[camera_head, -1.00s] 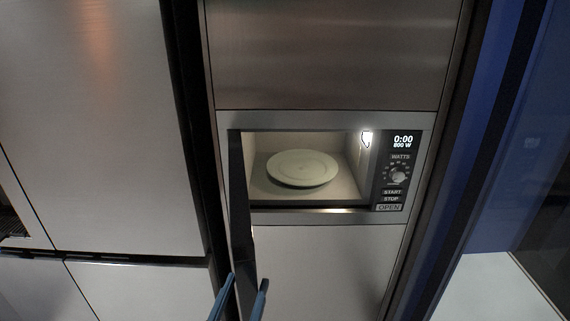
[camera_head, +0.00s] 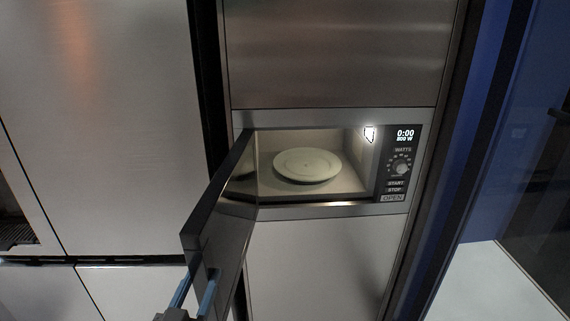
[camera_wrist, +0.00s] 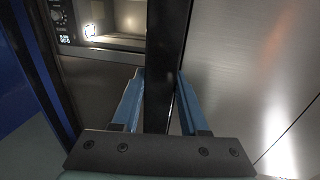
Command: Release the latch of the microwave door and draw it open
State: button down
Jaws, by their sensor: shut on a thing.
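The microwave (camera_head: 320,212) is built into a tall cabinet. Its dark door (camera_head: 216,222) stands wide open, hinged on the left and swung out toward me. The lit cavity holds a pale round plate (camera_head: 307,164). The OPEN button (camera_head: 392,198) is at the bottom of the control panel on the right. My gripper (camera_head: 196,281) has its blue fingers on either side of the door's free edge, low in the head view. In the wrist view, the fingers of my gripper (camera_wrist: 159,80) straddle the dark door panel (camera_wrist: 162,60) and are shut on it.
Steel cabinet fronts (camera_head: 100,110) lie to the left of the microwave. A steel panel (camera_head: 335,50) is above it and another (camera_head: 310,265) below. A dark blue upright (camera_head: 470,150) stands at the right.

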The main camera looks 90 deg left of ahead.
jog(key=shift+s+a+r, duration=0.1)
jog(key=shift+s+r, duration=0.1)
jog(key=shift+r, duration=0.05)
jog(key=c, duration=0.7)
grip_release()
jog(key=shift+a, duration=0.1)
jog(key=o, duration=0.5)
jog(key=shift+a+f, duration=0.3)
jog(key=shift+a, duration=0.15)
jog(key=shift+o, duration=0.4)
jog(key=shift+d, duration=0.35)
jog(key=shift+s+d+f+b, duration=0.1)
jog(key=shift+d+f+b, duration=0.1)
jog(key=shift+d+b, duration=0.25)
jog(key=s+d+b, duration=0.1)
jog(key=d+b, duration=0.2)
jog(key=d, duration=0.9)
jog(key=shift+s+r, duration=0.25)
jog(key=shift+s, duration=0.15)
jog(key=shift+a, duration=0.1)
